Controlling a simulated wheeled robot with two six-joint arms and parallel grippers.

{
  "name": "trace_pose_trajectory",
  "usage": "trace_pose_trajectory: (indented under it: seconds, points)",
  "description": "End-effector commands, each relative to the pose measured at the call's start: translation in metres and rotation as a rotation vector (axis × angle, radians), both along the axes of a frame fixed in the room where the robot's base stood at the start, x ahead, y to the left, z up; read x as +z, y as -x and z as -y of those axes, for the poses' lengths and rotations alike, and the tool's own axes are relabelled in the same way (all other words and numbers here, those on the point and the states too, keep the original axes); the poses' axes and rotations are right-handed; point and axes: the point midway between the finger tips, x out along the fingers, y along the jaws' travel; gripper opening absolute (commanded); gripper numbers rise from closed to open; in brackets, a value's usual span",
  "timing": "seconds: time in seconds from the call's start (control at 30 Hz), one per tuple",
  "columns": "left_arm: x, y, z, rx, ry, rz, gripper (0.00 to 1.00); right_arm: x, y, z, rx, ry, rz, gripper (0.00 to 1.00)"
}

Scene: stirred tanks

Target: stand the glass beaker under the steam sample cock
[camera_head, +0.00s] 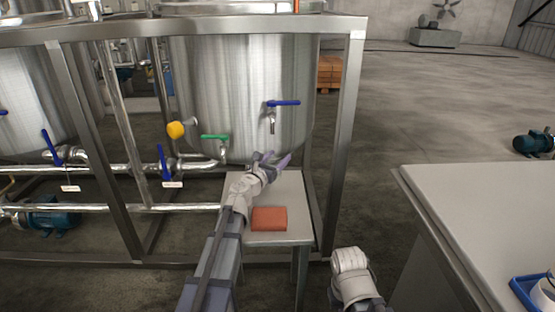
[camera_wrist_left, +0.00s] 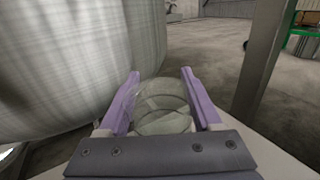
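The glass beaker (camera_wrist_left: 162,108) is clear and shows in the left wrist view between the two purple fingers of my left gripper (camera_wrist_left: 160,88), which touch its sides. In the head view my left gripper (camera_head: 273,162) is over the back of a small side table, and the beaker is hard to make out there. A tap with a blue lever (camera_head: 283,103) and a downward spout (camera_head: 272,127) sticks out of the steel tank above the gripper. No readable label shows on it. My right arm shows at the bottom, but its fingers are not visible.
The small table (camera_head: 282,238) carries a red-orange block (camera_head: 269,218) near its front. A green-handled valve (camera_head: 214,137) and a yellow knob (camera_head: 176,130) are left of the tap. A steel frame post (camera_head: 345,140) stands right. A larger white table (camera_head: 480,215) is at right.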

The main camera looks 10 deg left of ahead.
Motion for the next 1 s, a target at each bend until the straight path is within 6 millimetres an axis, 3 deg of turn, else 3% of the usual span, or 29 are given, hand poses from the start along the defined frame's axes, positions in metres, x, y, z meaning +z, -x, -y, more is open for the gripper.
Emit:
trace_pose_trajectory:
  seconds: [0.03, 0.2, 0.57, 1.0]
  points:
    - [0.001, 0.000, 0.000, 0.000, 0.000, 0.000, 0.72, 0.000, 0.000, 0.000, 0.000, 0.000, 0.000, 0.00]
    - [0.001, 0.000, 0.000, 0.000, 0.000, 0.000, 0.92, 0.001, 0.000, 0.000, 0.000, 0.000, 0.000, 0.00]
    - [0.006, 0.002, 0.000, 0.000, 0.000, 0.000, 0.92, 0.006, 0.000, 0.000, 0.000, 0.000, 0.000, 0.00]
    - [0.004, 0.088, -0.021, 0.002, 0.000, 0.000, 0.92, 0.004, 0.000, 0.000, 0.000, 0.000, 0.000, 0.00]
